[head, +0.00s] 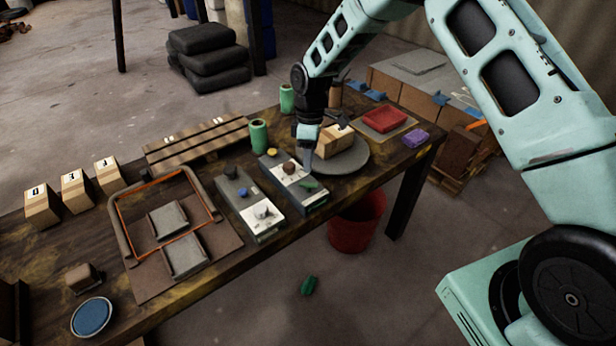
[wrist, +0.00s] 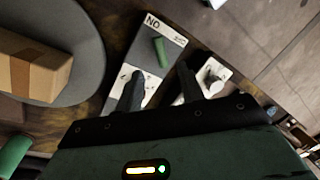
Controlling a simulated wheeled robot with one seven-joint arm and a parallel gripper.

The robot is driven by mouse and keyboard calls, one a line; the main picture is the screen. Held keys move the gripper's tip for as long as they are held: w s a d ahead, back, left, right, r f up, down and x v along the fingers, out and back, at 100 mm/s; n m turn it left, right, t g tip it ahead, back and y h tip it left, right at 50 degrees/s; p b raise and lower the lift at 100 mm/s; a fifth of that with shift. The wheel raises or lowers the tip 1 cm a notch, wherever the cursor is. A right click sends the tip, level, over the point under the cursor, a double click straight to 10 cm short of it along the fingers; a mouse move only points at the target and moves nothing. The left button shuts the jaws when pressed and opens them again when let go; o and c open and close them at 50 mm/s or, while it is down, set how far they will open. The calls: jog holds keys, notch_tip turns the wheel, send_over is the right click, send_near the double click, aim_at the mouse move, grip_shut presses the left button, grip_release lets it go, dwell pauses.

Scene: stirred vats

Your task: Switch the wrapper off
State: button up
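The grey round turntable (head: 352,163) carries a cardboard box (head: 333,141); both also show at the left of the wrist view, the turntable (wrist: 91,62) and the box (wrist: 32,68). In front of it is a dark control box (head: 318,203) with a white panel, a brown knob (head: 289,168), a yellow button (head: 272,152) and a green piece (head: 308,183). In the wrist view the green piece (wrist: 161,52) lies near lettering reading "NO". My gripper (head: 306,168) is above this control box. In the wrist view its fingers (wrist: 163,86) are apart, with nothing visible between them.
A second control box (head: 238,203) with a blue button and pale knob stands to the left. A red bucket (head: 357,220) stands on the floor.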

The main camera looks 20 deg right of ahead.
aim_at(308, 187)
jog(key=f, duration=0.2)
jog(key=s+f, duration=0.1)
jog(key=f, duration=0.1)
jog(key=f+p, duration=0.1)
jog(key=f, duration=0.2)
jog(key=shift+s+a, duration=0.15)
jog(key=shift+a, duration=0.2)
grip_shut()
